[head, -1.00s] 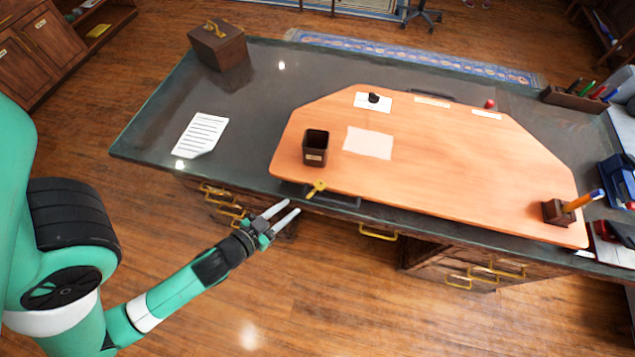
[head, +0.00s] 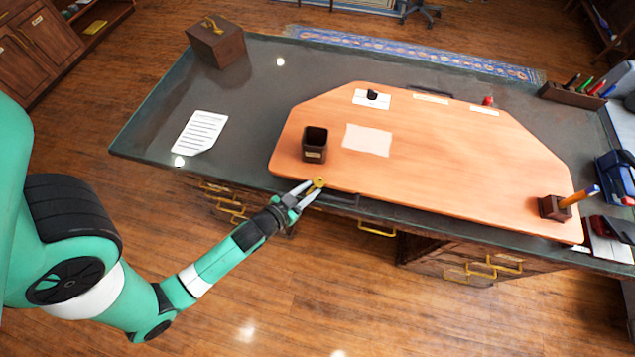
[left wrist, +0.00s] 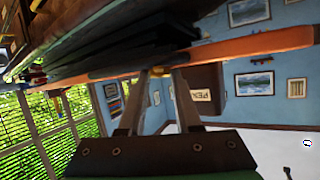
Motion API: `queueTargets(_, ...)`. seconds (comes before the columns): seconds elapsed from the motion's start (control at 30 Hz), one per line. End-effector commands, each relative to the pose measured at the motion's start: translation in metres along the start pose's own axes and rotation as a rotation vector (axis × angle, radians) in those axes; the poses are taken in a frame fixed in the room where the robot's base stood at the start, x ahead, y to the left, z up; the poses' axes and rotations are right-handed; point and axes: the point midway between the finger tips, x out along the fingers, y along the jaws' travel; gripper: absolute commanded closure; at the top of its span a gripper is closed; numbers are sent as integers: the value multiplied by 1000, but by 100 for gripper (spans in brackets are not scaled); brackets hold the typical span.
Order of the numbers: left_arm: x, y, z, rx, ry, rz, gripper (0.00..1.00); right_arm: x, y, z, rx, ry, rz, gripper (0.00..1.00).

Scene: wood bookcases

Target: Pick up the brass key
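The brass key (head: 319,182) lies at the front edge of the orange wooden board (head: 450,185), just in front of the dark pen cup (head: 315,145). My left gripper (head: 305,192) is at the key, its fingertips reaching the board's front edge. In the left wrist view the two fingers (left wrist: 158,75) stand apart, with the key (left wrist: 158,71) between or just beyond their tips. Gaps show on both sides of it. The key's shaft is partly hidden by the fingers in the head view. My right gripper is not in view.
The board rests on a dark desk (head: 270,110). A printed sheet (head: 200,131) lies to the left and a brown box (head: 216,45) stands at the far left corner. A pencil holder (head: 554,207) stands at the board's right end. Brass drawer handles (head: 376,229) stick out below the desktop.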

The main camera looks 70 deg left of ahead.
Motion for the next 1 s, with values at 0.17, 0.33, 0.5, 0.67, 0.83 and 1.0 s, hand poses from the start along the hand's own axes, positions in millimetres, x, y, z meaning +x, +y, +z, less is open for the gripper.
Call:
queueTargets(0.17, 0, 0, 0, 0, 0, 0, 100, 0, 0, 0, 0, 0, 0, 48)
queueTargets(0.33, 0, 0, 0, 0, 0, 0, 100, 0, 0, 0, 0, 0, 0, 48)
queueTargets(0.5, 0, 0, 0, 0, 1, 0, 100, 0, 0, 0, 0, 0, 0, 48)
queueTargets(0.67, -2, 0, -3, 0, 1, 0, 100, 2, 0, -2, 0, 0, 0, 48)
queueTargets(0.83, -8, -2, -19, 0, 2, -1, 100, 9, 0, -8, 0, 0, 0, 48)
queueTargets(1.0, -21, 10, -40, 8, 2, 13, 100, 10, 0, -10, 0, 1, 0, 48)
